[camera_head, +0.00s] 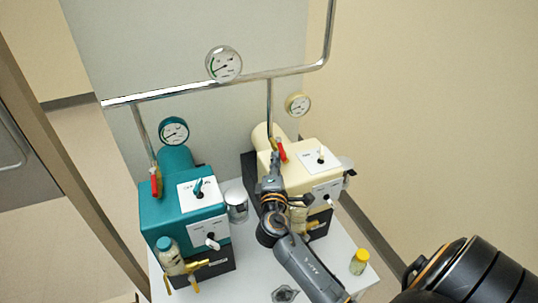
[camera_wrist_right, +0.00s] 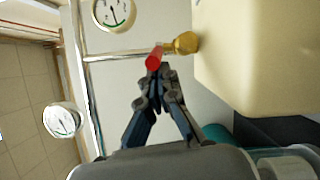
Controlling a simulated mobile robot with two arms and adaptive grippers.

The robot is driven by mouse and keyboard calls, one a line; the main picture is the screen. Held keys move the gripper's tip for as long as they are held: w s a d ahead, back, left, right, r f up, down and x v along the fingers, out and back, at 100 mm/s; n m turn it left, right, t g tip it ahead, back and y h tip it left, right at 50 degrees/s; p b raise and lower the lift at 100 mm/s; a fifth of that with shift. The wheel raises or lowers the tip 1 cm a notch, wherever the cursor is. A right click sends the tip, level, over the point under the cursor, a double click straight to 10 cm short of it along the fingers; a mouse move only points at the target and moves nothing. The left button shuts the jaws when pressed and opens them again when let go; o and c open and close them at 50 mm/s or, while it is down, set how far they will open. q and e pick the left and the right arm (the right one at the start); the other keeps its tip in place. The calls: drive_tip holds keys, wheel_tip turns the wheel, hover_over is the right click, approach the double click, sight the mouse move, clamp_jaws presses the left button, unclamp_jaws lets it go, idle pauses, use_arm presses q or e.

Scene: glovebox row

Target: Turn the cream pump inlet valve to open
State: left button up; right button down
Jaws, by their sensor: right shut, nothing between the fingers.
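The cream pump (camera_head: 298,172) stands on the white table, right of the teal pump. Its valve is a red lever (camera_head: 282,151) on a brass fitting at the pump's back left, by the vertical pipe. My right gripper (camera_head: 273,164) is beside this lever, over the pump's left edge. In the right wrist view my right gripper (camera_wrist_right: 158,75) is shut and empty, its fingertips right at the red lever (camera_wrist_right: 154,58). I cannot tell whether they touch. The brass fitting (camera_wrist_right: 186,43) shows beside the lever. My left gripper is not in view.
The teal pump (camera_head: 180,211) has its own red lever (camera_head: 156,181). Gauges (camera_head: 223,64) and pipes (camera_head: 200,87) line the wall panel behind. A metal cup (camera_head: 236,206) stands between the pumps. A yellow-capped jar (camera_head: 359,262) stands at the table's right edge.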

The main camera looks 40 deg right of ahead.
drive_tip(key=shift+s+d+n+t+y, duration=0.4)
drive_tip(key=shift+n+t+y, duration=0.1)
drive_tip(key=shift+y, duration=0.1)
drive_tip(key=shift+s+d, duration=0.1)
drive_tip(key=shift+d, duration=0.3)
drive_tip(key=shift+s+f, duration=0.1)
